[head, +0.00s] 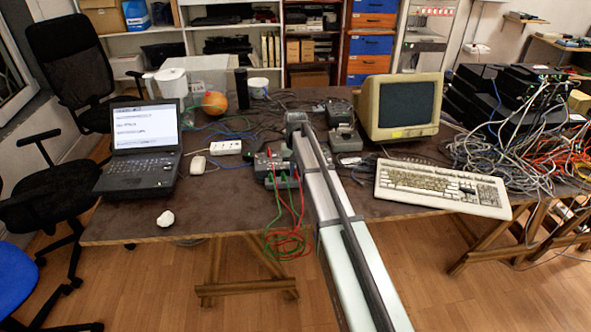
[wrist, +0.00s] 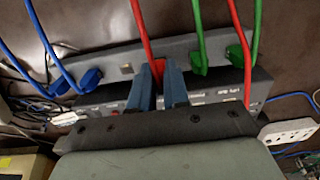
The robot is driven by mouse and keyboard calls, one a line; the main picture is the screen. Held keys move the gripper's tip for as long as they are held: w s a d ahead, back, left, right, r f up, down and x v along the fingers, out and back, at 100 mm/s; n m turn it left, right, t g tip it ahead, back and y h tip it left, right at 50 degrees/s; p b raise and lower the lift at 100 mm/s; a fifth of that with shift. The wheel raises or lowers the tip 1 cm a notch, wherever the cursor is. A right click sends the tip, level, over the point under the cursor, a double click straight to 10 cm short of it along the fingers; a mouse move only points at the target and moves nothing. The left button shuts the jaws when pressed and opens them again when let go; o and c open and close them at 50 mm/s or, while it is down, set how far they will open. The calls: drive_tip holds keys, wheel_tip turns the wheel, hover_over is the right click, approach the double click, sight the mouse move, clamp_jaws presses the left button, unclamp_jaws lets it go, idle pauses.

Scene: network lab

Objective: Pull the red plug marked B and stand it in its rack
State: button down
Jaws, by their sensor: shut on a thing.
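In the wrist view my gripper (wrist: 159,80) has its two blue fingers closed on a red plug (wrist: 158,69), and its red cable (wrist: 140,30) runs up out of the picture. The plug's lower part is hidden between the fingers, so I cannot tell whether it is still seated. No letter B is readable. A grey panel (wrist: 110,67) with green and blue plugs lies around it, with an empty-looking opening (wrist: 127,68) to its left. In the head view the grey device (head: 264,167) with red and green cables is partly behind my arm, which hides the gripper. I cannot identify the rack for certain.
Green plugs (wrist: 198,62) and another red cable (wrist: 239,45) are close on the right, blue plugs (wrist: 91,78) on the left. The front-left table is mostly bare.

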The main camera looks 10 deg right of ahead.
drive_tip(key=shift+f, duration=0.3)
idle(0.8)
drive_tip(key=c, duration=1)
unclamp_jaws()
drive_tip(key=shift+c, duration=0.2)
wheel_tip(320, 180, up, 14)
